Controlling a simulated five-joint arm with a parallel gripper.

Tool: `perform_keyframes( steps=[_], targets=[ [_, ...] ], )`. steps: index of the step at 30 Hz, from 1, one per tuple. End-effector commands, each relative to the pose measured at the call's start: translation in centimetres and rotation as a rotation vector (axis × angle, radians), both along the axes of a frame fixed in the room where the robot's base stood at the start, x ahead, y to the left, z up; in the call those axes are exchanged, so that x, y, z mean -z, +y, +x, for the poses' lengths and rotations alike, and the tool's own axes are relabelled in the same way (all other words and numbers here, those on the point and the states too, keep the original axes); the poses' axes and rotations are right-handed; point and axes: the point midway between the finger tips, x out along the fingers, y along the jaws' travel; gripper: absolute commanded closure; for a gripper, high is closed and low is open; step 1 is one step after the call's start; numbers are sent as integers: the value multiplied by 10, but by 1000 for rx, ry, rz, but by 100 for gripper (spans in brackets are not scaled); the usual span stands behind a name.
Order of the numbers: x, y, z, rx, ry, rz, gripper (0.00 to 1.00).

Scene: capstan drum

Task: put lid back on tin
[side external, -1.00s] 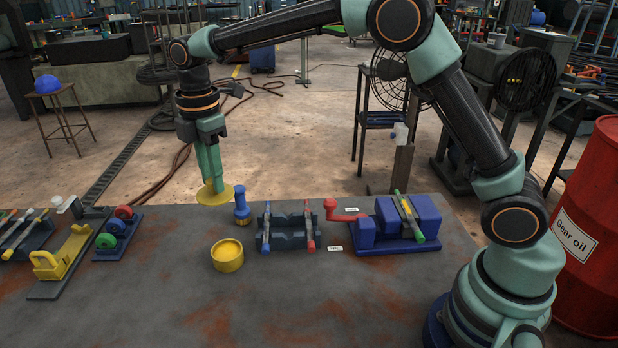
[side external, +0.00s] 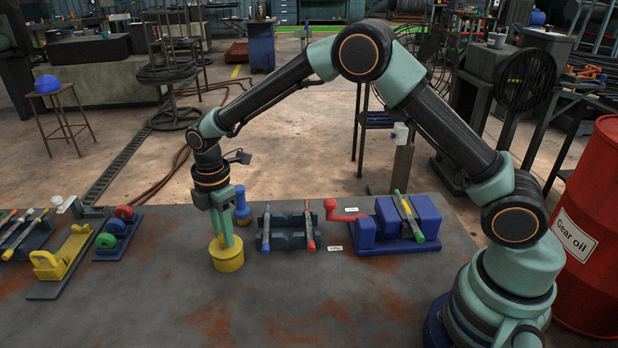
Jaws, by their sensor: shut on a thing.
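The yellow tin (side external: 229,263) stands upright on the grey bench, left of centre in the side view. The yellow lid (side external: 217,247) is at the tin's top, between it and my gripper. My gripper (side external: 225,241) points down over the tin, its green fingers shut on the lid. The tin's opening is hidden by the lid and fingers. I cannot tell whether the lid is fully seated or just above the rim.
A blue upright piece (side external: 242,207) stands close behind and right of the gripper. A dark rack (side external: 288,234) with coloured-end tools is right of the tin, and a blue vise (side external: 400,222) further right. A yellow clamp (side external: 62,260) is at left. The bench front (side external: 165,315) is clear.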

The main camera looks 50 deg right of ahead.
Motion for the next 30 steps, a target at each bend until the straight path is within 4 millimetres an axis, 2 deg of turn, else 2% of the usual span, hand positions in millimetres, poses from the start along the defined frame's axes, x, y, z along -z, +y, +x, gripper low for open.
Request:
perform_keyframes(
  steps=[15,16,18,30],
  targets=[
    [9,0,0,0,0,0,100],
    [9,0,0,0,0,0,62],
    [8,0,0,0,0,0,40],
    [3,0,0,0,-1,0,40]
  ],
)
